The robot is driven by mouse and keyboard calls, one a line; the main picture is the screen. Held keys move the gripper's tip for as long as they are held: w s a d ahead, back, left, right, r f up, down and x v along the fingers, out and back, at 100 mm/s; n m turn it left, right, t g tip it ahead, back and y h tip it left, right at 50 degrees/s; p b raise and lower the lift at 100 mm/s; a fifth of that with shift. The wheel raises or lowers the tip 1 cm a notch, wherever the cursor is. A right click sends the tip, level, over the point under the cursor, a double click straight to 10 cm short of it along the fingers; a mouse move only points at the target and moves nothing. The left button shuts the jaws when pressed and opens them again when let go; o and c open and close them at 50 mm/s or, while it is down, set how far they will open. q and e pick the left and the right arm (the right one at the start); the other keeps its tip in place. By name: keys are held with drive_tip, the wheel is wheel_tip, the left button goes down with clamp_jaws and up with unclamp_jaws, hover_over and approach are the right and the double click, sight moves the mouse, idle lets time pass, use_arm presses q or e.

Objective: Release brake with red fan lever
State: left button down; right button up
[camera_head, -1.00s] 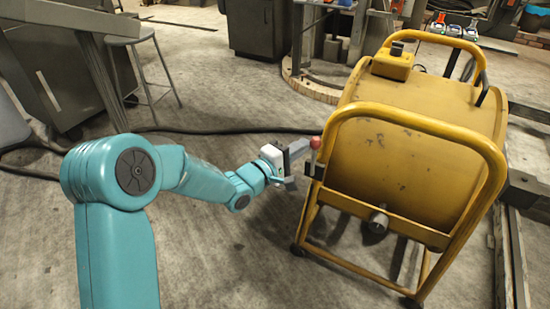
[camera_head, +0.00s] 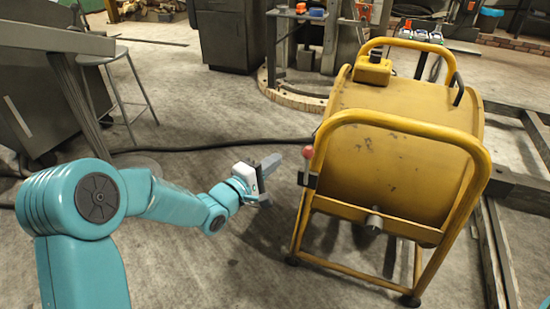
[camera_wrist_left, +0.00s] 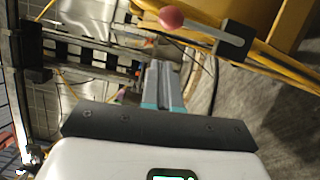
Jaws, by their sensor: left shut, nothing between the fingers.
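The yellow fan (camera_head: 395,150) is a drum in a tube frame, standing on the floor at the right of the head view. Its brake lever, with a red knob (camera_head: 308,151), is at the frame's left upright. In the left wrist view the red knob (camera_wrist_left: 171,18) tops a grey lever arm (camera_wrist_left: 215,34) near the top. My left gripper (camera_head: 274,163) is shut and empty, left of the lever and apart from it. In the left wrist view its fingers (camera_wrist_left: 160,75) are together, below and left of the knob. My right gripper is not in view.
A black cable (camera_head: 215,146) runs along the floor behind my left arm. A stool (camera_head: 108,85) and dark cabinets (camera_head: 225,38) stand at the back left. Beams lie right of the fan. The floor between my gripper and the frame is clear.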

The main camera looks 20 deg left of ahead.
use_arm(q)
drive_tip(key=p+v, duration=0.1)
drive_tip(key=v, duration=0.7)
drive_tip(key=shift+r, duration=0.15)
